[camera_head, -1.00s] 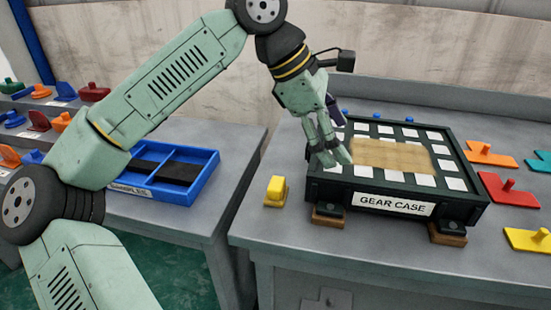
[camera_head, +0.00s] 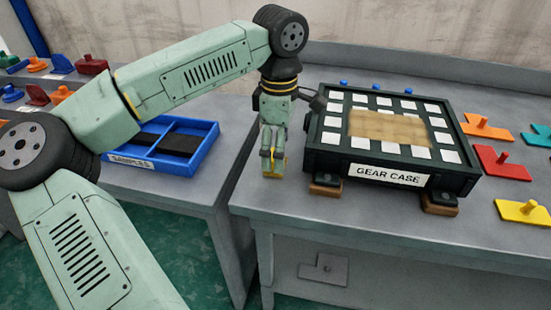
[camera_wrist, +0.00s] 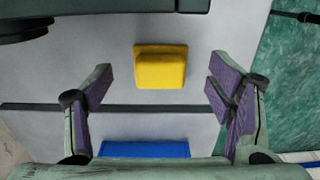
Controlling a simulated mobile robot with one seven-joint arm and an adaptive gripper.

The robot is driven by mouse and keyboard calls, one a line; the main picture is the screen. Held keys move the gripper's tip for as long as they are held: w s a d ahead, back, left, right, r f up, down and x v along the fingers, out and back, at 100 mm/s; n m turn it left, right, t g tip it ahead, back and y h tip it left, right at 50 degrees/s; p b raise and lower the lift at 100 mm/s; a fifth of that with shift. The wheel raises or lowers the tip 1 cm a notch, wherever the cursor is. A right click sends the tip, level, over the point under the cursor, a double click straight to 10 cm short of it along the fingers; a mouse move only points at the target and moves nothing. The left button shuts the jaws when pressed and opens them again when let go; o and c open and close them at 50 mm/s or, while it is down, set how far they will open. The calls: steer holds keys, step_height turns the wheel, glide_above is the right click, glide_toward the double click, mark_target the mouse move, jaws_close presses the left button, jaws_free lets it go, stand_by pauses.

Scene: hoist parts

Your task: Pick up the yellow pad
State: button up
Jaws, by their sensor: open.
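The yellow pad (camera_wrist: 160,68) is a small yellow block on the grey bench, left of the gear case. In the wrist view it lies between my two spread fingers, with bench showing on both sides of it and a little farther toward the top. My gripper (camera_head: 270,165) points down over the pad in the head view and hides most of it; a yellow edge (camera_head: 281,164) shows beside the fingers. The fingers are open and empty. Whether they reach down to the pad's height is hard to tell.
The dark gear case (camera_head: 397,177) stands close on the right. A blue tray (camera_head: 190,167) marked SAMPLES is on the left bench, across a gap. A flat yellow piece with a knob (camera_head: 523,212) and other coloured pieces lie at the right.

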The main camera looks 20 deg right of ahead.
steer(key=shift+f, duration=1.45)
steer(key=c, duration=1.2)
